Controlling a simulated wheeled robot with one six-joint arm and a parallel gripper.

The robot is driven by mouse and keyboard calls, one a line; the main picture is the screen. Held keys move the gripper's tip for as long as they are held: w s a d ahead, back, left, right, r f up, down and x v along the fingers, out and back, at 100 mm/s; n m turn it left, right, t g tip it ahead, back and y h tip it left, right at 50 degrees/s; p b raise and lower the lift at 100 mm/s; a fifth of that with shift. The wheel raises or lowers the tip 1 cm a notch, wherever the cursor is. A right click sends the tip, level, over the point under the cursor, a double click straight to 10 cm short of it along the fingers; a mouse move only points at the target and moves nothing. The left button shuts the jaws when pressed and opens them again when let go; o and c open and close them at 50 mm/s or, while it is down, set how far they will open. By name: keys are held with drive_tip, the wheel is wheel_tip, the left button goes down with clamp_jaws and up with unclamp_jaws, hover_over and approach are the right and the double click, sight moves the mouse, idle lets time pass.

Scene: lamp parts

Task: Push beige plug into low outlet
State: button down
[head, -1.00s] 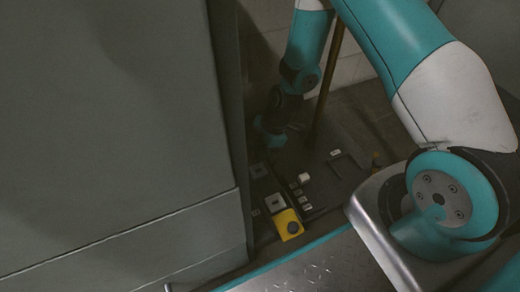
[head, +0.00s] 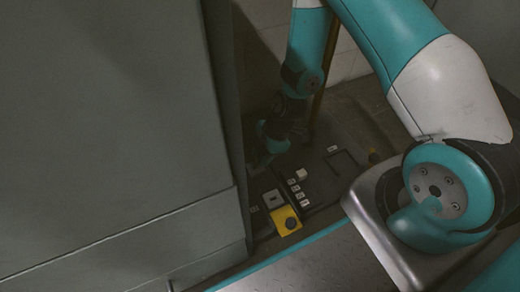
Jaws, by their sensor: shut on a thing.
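My gripper (head: 264,153) is in the head view, low in the dark gap beside the large grey-green cabinet. It points down and is shut, but its fingertips are dark and partly hidden by the wrist. The beige plug cannot be made out; what the jaws hold is too dark to see. The low outlet is not visible either.
The tall grey-green cabinet (head: 110,130) fills the left side, close to my gripper. A thin brass-coloured pole (head: 321,85) stands behind my arm, before a pale tiled wall (head: 345,65).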

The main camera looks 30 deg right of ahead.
hover_over(270, 201)
drive_tip(key=d, duration=0.2)
drive_tip(key=shift+w+a, duration=0.1)
drive_tip(key=shift+a, duration=0.05)
idle(1.1)
drive_tip(key=c, duration=1.5)
unclamp_jaws()
drive_tip(key=shift+c, duration=0.2)
clamp_jaws()
drive_tip(key=shift+f+b, duration=1.3)
drive_tip(key=shift+f, duration=0.7)
drive_tip(key=shift+f+b, duration=0.85)
drive_tip(key=shift+f, duration=0.7)
